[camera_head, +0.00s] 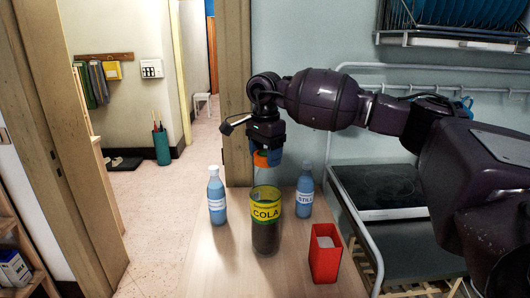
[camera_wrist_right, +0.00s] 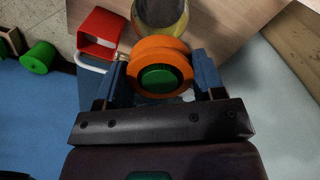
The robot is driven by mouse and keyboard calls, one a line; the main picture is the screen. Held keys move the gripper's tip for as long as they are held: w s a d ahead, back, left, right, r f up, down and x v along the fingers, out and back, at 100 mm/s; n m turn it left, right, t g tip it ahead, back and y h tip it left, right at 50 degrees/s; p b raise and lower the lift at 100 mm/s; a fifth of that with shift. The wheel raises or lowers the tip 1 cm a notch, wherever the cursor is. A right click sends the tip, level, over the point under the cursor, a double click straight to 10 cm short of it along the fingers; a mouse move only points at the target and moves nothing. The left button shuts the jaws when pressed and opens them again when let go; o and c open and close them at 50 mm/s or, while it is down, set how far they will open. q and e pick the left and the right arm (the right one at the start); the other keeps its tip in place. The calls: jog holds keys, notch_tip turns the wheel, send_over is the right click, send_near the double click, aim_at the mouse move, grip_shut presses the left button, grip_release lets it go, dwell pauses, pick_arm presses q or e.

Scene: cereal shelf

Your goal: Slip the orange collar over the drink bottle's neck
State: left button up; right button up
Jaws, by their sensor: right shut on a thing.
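The drink bottle (camera_head: 266,213) stands upright on the table, with dark liquid and a yellow COLA label; its body also shows at the top of the wrist view (camera_wrist_right: 160,14). My right gripper (camera_head: 267,157) is above it, its blue fingers shut on the orange collar (camera_head: 262,160). In the right wrist view the collar (camera_wrist_right: 158,54) sits between the two fingers, and a green cap (camera_wrist_right: 158,79) shows inside its ring. I cannot tell how far down the neck the collar is; the gripper hides most of the neck. My left gripper is not in view.
A blue bottle with a white cap (camera_head: 216,195) stands left of the cola bottle, and a STILL bottle (camera_head: 304,191) stands to its right. A red open box (camera_head: 325,256) is at the front right. The table (camera_head: 215,270) is clear at front left.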

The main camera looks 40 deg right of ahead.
jog(key=shift+f+b, duration=0.55)
jog(key=shift+f, duration=0.95)
jog(key=o, duration=1.2)
notch_tip(320, 180, up, 11)
jog(key=shift+f, duration=0.1)
